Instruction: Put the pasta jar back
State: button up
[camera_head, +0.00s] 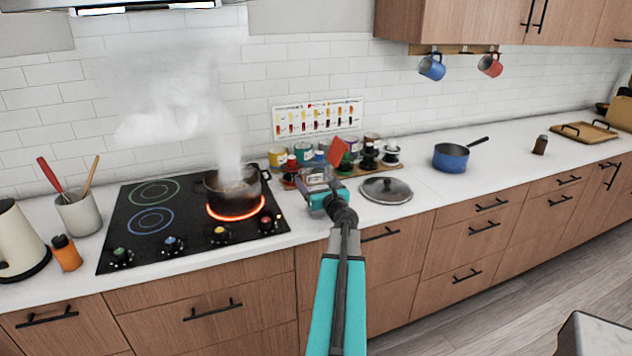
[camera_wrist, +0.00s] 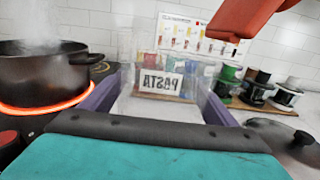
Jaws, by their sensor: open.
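The pasta jar (camera_wrist: 158,104) is a clear, box-shaped container with a white PASTA label, in the middle of the wrist view. It also shows at my gripper's end in the head view (camera_head: 316,176), on the counter side just right of the stove. My gripper (camera_wrist: 160,92) is open, with its purple fingers on the left and right of the jar. Whether they touch it cannot be told. A red flat piece (camera_head: 338,151) is tilted above and behind the jar; it also shows at the top of the wrist view (camera_wrist: 244,18). Its link to the jar is unclear.
A steaming dark pot (camera_head: 236,190) sits on a glowing red burner, left of my gripper. A metal lid (camera_head: 386,190) lies to the right. Several spice jars on a wooden board (camera_head: 376,168) stand behind. A blue saucepan (camera_head: 451,158) is farther right. Counter between lid and saucepan is clear.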

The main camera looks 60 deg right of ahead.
jog(key=shift+r, duration=0.15)
jog(key=p+v, duration=0.1)
jog(key=v, duration=1.1)
dwell(0.4)
jog(key=shift+w+d, duration=0.1)
dwell(0.7)
